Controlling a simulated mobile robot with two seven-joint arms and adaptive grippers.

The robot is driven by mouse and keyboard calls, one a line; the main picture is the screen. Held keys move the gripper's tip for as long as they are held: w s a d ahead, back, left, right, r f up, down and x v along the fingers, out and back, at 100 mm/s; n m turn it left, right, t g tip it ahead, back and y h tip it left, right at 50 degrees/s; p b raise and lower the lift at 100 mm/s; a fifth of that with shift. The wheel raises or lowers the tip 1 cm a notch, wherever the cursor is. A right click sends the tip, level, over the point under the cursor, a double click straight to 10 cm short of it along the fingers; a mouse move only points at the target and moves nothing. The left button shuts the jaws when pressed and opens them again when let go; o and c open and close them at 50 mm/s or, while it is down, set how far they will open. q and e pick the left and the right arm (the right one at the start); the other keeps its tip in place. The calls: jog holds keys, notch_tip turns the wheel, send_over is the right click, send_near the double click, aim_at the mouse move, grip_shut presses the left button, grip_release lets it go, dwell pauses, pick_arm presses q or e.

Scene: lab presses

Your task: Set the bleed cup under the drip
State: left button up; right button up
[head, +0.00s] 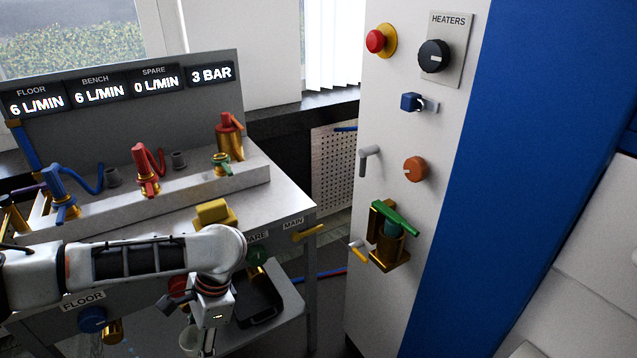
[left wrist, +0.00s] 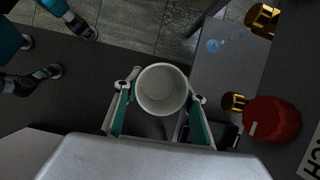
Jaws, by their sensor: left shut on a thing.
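My left gripper (left wrist: 161,93) is shut on a small white bleed cup (left wrist: 162,84), with one teal finger on each side of it. In the left wrist view the cup is open toward the camera and looks empty. In the head view the cup (head: 189,337) is low in the picture, partly hidden by the gripper. Blue drops (head: 131,350) show below the brass FLOOR outlet (head: 113,331), left of the cup. In the left wrist view the drops (left wrist: 213,45) and that outlet (left wrist: 264,18) are up and right of the cup, apart from it. My right gripper is not in view.
A red knob (left wrist: 272,119) and a second brass outlet (left wrist: 233,101) sit right of the cup. A black tray (head: 262,303) lies on the lower shelf (head: 283,325). The white press cabinet (head: 393,130) stands to the right. The bench front is close to my arm.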

pick_arm(q)
jog(key=s+r+n+h+p, duration=0.1)
jog(key=s+r+n+p, duration=0.2)
jog(key=r, duration=0.7)
jog(key=s+r+n+g+h+p, duration=0.1)
jog(key=s+r+n+p, duration=0.3)
jog(key=r+p, duration=0.3)
jog(key=s+r+n+h+p, duration=0.1)
jog(key=s+r+n+p, duration=0.2)
jog(key=r, duration=1.1)
jog(key=shift+s+d+n+g+h+p, duration=0.35)
jog(key=shift+n+p, duration=0.25)
jog(key=shift+p, duration=0.55)
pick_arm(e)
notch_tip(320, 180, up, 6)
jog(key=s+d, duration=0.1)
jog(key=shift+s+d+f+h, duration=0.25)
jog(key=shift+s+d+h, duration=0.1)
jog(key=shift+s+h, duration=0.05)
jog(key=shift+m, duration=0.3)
